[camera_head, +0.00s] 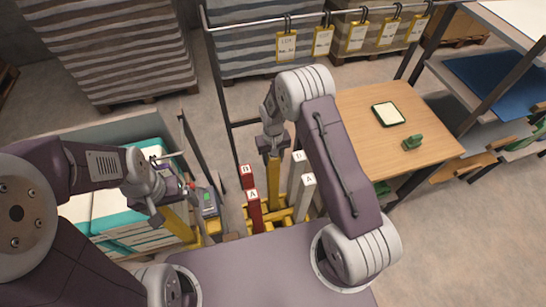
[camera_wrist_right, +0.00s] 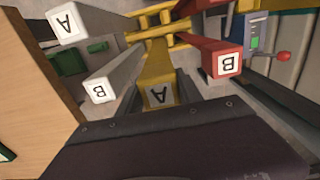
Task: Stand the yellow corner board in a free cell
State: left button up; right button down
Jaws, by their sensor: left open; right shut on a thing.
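The yellow corner board (camera_head: 273,176) stands upright below my right gripper (camera_head: 273,150), which is shut on its upper end. In the right wrist view the board (camera_wrist_right: 160,72) shows a top marked A and runs down toward the yellow rack (camera_wrist_right: 155,32). The rack (camera_head: 284,217) also shows in the head view; I cannot tell whether the board's foot is inside a cell. Two red boards (camera_head: 254,212) stand left of it and two white boards (camera_head: 304,200) right of it. My left gripper (camera_head: 163,207) is open at the left, close to a yellow post (camera_head: 179,224).
A wooden table (camera_head: 420,120) with a framed tablet (camera_head: 388,113) and a green object (camera_head: 413,142) stands at the right. A metal rail with yellow tags (camera_head: 287,46) runs behind the rack. A grey-green box device (camera_head: 208,201) stands between my left gripper and the red boards.

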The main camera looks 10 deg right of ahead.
jog(key=shift+f+b, duration=0.5)
jog(key=shift+f, duration=0.6)
jog(key=shift+f+b, duration=0.95)
jog(key=shift+f, duration=0.25)
jog(key=c, duration=0.7)
grip_release()
notch_tip(320, 180, up, 9)
jog(key=shift+r+b, duration=0.1)
jog(key=shift+b, duration=0.3)
